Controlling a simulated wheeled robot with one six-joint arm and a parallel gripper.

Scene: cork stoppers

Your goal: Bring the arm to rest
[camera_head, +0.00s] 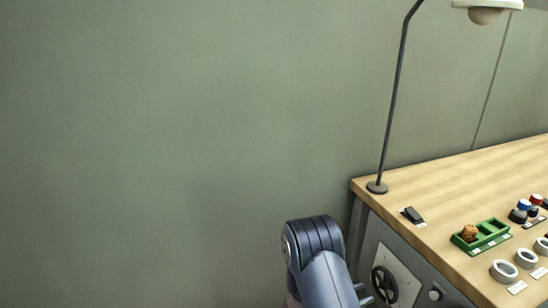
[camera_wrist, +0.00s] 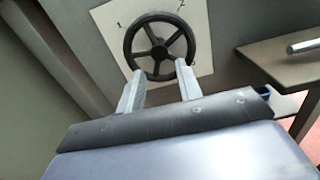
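My arm (camera_head: 322,262) shows at the bottom of the head view, left of the workbench and bent downward. My gripper (camera_wrist: 158,92) shows in the wrist view with its two pale fingers apart and nothing between them. It points at a black handwheel (camera_wrist: 160,46) on a pale panel on the bench's side. I cannot tell how far the fingertips are from the wheel. In the head view most of the gripper is hidden behind my arm or out of frame.
The wooden workbench (camera_head: 440,180) stands at the right, bearing a lamp (camera_head: 377,187), a green tray (camera_head: 490,233) with a brown cork-like piece (camera_head: 470,233), white rings (camera_head: 504,270) and a dark switch-like block (camera_head: 413,214). The handwheel (camera_head: 384,284) and a knob (camera_head: 436,293) stick out from its side. Left is bare wall.

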